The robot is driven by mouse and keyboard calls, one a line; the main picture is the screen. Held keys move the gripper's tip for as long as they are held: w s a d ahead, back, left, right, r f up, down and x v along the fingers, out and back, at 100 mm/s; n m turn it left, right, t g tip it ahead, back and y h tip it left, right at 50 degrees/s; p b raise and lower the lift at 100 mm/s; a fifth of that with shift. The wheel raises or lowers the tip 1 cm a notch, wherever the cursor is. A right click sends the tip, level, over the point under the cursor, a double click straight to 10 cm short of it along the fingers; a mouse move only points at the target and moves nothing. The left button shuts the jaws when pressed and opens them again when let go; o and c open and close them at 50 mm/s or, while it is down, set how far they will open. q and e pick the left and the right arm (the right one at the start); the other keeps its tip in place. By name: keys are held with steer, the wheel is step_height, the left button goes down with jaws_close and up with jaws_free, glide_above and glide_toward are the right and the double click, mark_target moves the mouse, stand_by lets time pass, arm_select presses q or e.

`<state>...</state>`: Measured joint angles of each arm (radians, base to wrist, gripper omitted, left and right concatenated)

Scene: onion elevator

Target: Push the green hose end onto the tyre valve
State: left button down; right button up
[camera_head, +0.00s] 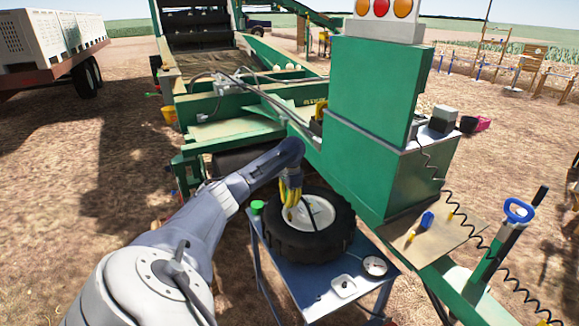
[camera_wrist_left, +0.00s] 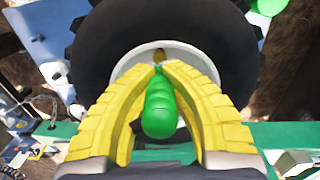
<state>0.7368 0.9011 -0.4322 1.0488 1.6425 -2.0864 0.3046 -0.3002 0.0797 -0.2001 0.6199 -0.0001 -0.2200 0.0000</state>
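The black tyre (camera_head: 339,237) lies flat on a blue table, around a white rim (camera_head: 322,211). Both also show in the left wrist view, as the tyre (camera_wrist_left: 95,60) and the rim (camera_wrist_left: 122,62). My left gripper (camera_head: 290,203) is over the tyre's left inner side. In the left wrist view its yellow fingers (camera_wrist_left: 158,68) close around the green hose end (camera_wrist_left: 160,108), with their tips over the rim. A small brownish-yellow bit (camera_wrist_left: 160,56) shows just beyond the tips; I cannot tell if it is the valve. Contact between hose end and valve is hidden. My right gripper is not in view.
The blue table (camera_head: 300,284) holds a green cup (camera_head: 257,207), a white square dish (camera_head: 344,286) and a round gauge-like item (camera_head: 375,266). The green machine (camera_head: 372,150) stands close behind and right of the tyre. Coiled black cable hangs on the right.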

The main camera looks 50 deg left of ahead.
arm_select(q)
steer(key=shift+f, duration=2.3)
stand_by(2.7)
steer(key=c, duration=1)
jaws_free()
steer(key=shift+c, duration=0.2)
steer(key=shift+r, duration=3.45)
jaws_close()
